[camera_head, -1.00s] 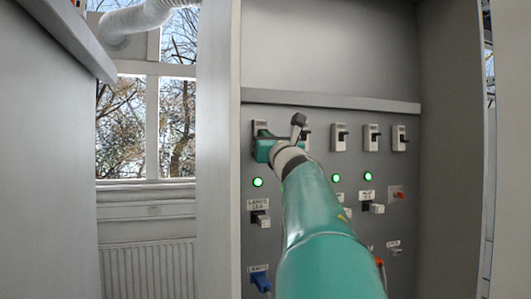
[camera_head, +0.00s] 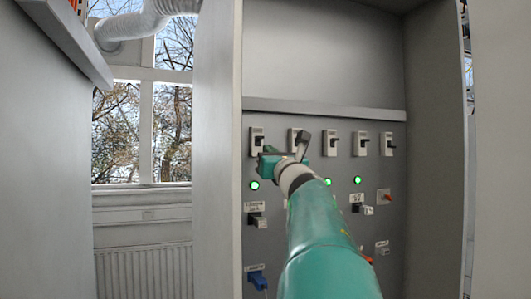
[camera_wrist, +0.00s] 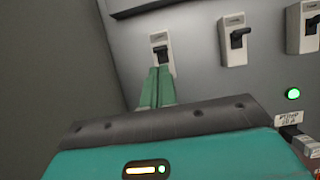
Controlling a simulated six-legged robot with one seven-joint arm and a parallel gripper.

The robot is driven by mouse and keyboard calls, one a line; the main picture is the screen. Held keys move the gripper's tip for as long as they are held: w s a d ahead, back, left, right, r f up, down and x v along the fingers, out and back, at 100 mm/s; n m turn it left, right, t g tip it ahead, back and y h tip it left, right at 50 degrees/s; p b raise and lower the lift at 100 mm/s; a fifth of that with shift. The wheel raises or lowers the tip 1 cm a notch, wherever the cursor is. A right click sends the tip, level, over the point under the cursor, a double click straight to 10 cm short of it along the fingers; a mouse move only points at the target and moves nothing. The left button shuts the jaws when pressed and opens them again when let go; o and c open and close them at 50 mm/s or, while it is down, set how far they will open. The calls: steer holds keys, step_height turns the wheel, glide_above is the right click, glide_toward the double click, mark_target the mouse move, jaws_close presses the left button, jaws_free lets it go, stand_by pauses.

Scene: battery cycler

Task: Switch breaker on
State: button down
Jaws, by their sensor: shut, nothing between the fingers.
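A row of several white breakers with dark levers runs across the grey panel. The leftmost breaker (camera_head: 257,141) also shows in the wrist view (camera_wrist: 158,38). My gripper (camera_wrist: 159,68) is shut and empty, its green fingertips just below the leftmost breaker's dark lever (camera_wrist: 161,51). I cannot tell whether they touch it. In the head view my gripper (camera_head: 266,154) is just below and right of that breaker. The second breaker (camera_wrist: 233,42) is to the right in the wrist view, with its lever in plain sight.
Green lamps, one of them lit in the wrist view (camera_wrist: 293,94), sit below the breakers. Plugs and a blue connector (camera_head: 258,278) stick out lower down. A ledge (camera_head: 325,108) runs above the breakers, and cabinet side walls (camera_head: 217,150) stand on both sides.

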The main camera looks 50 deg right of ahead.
steer(key=s+a+r, duration=0.3)
steer(key=s, duration=0.3)
steer(key=shift+s+a+r, duration=0.2)
steer(key=shift+a, duration=0.1)
stand_by(0.3)
